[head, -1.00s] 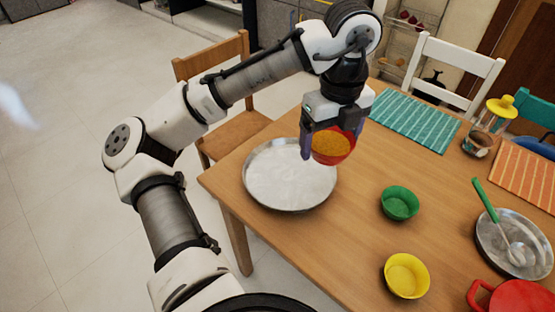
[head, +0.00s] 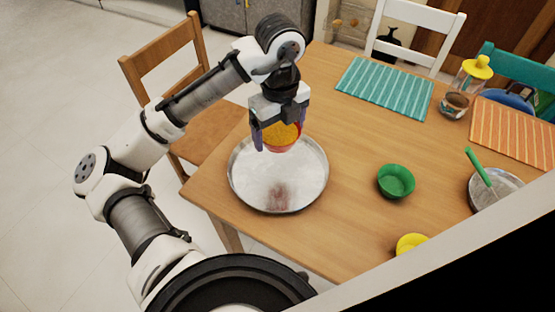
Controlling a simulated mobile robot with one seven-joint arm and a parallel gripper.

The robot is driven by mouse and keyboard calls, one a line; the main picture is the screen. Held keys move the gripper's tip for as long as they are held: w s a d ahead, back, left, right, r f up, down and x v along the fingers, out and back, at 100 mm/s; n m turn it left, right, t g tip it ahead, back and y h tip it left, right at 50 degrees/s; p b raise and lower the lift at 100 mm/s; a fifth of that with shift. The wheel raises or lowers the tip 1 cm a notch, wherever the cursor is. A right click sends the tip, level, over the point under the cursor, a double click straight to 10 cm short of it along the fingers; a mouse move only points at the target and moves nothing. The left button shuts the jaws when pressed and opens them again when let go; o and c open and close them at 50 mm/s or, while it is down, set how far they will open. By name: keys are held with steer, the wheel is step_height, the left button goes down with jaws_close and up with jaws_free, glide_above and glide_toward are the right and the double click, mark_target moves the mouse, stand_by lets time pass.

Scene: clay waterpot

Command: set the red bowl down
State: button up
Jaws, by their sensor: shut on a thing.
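The red bowl (head: 281,147) is held in my gripper (head: 281,136), with orange-yellow contents showing inside it. My gripper is shut on the bowl, one finger at each side. The bowl is over the far part of a round metal tray (head: 246,186) on the wooden table. A dim reddish reflection shows on the tray's surface below it. The bowl seems to hang above the tray, but I cannot tell the exact gap. The gripper body hides the bowl's far rim.
A green bowl (head: 396,182) stands right of the tray, and a yellow bowl (head: 411,244) is partly cut off below it. A metal pan (head: 484,205) with a green-handled utensil is at the right. A teal striped mat (head: 386,87) lies behind. Bare table surrounds the tray's right side.

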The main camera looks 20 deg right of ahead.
step_height(320, 180, down, 12)
steer(key=shift+r, duration=0.2)
steer(key=shift+f, duration=0.1)
steer(key=o, duration=0.8)
step_height(320, 180, up, 12)
steer(key=shift+r, duration=0.15)
